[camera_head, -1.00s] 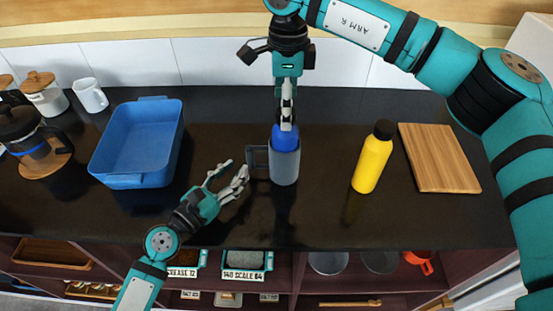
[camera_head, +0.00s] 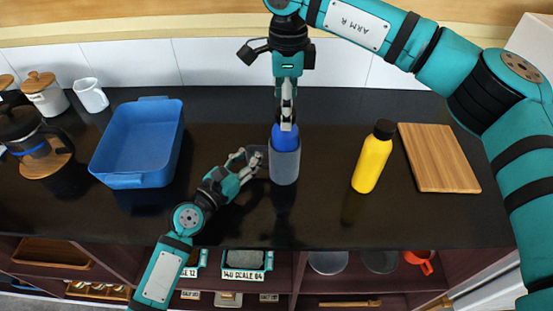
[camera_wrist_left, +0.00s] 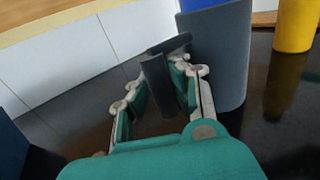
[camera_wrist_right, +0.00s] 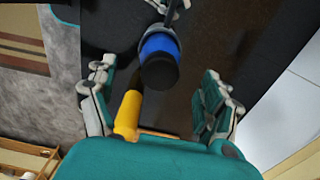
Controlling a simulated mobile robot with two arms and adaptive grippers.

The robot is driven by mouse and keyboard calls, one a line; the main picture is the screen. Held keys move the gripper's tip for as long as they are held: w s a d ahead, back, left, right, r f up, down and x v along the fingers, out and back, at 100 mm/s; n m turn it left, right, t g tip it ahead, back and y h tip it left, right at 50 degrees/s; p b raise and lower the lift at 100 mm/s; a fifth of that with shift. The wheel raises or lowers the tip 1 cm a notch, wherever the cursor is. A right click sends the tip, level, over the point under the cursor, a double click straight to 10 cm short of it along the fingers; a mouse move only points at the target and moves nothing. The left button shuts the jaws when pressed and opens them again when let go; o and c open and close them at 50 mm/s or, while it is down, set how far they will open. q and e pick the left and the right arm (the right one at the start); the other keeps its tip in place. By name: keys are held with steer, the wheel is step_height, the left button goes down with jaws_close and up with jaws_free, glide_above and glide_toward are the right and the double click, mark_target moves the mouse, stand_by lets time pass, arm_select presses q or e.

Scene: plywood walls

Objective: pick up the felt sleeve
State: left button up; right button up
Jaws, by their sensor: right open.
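The grey felt sleeve (camera_head: 285,166) stands upright on the dark counter around a blue bottle (camera_head: 284,138), its handle (camera_head: 256,152) pointing left. The sleeve also fills the right of the left wrist view (camera_wrist_left: 228,60). My left gripper (camera_head: 246,164) is at the handle. In the left wrist view its fingers are apart, with the handle (camera_wrist_left: 163,78) between them; contact is unclear. My right gripper (camera_head: 287,118) points down from above at the bottle top. In the right wrist view its fingers (camera_wrist_right: 155,95) are wide apart, with the bottle (camera_wrist_right: 158,60) between and beyond them.
A yellow bottle (camera_head: 372,160) with a black cap and a wooden board (camera_head: 438,158) are at the right. A blue tub (camera_head: 135,145) is at the left, with a white jug (camera_head: 91,96) and a dark press (camera_head: 28,135) beyond. The front counter is mostly clear.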

arm_select(q)
jaws_close()
stand_by(0.5)
